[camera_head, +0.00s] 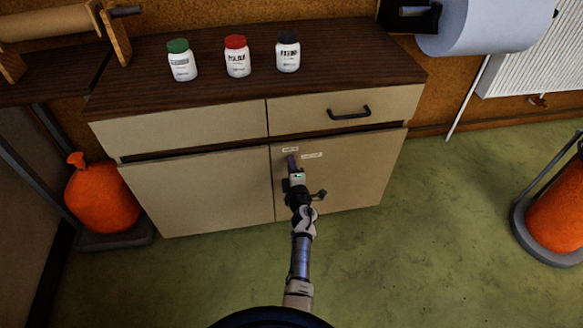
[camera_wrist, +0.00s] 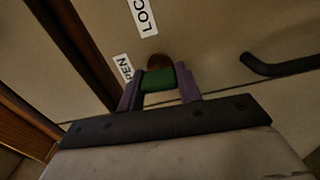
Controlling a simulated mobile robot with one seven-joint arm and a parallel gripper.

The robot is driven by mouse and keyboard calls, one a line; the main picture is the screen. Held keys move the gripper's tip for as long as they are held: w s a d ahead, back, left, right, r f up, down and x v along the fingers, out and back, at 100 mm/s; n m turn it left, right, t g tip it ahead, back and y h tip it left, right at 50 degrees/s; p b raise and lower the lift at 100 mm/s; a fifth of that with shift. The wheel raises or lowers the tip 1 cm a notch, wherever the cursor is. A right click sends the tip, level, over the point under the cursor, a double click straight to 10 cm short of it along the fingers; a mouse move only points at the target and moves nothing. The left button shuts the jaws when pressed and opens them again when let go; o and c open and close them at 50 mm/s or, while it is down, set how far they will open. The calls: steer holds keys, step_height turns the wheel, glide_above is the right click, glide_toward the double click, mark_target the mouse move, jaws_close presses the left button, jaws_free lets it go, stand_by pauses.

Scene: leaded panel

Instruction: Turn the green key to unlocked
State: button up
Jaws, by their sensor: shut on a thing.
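The green key (camera_wrist: 158,80) sits between the two purple fingertips of my gripper (camera_wrist: 159,88) in the wrist view. My gripper is shut on it. Behind the key a round brown lock (camera_wrist: 158,61) shows on the beige door. In the head view my gripper (camera_head: 292,163) is at the right cabinet door (camera_head: 350,170), and hides the key. Which label the key points at I cannot tell.
A black door handle (camera_wrist: 285,65) is right of the key. Above the doors is a drawer with a black handle (camera_head: 349,113). Green-capped (camera_head: 181,62), red-capped (camera_head: 237,58) and dark-capped (camera_head: 288,54) bottles stand on top. Orange objects flank the cabinet.

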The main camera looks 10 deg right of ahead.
steer(key=shift+n, duration=0.3)
stand_by(0.4)
steer(key=o, duration=1)
steer(key=shift+s, duration=0.15)
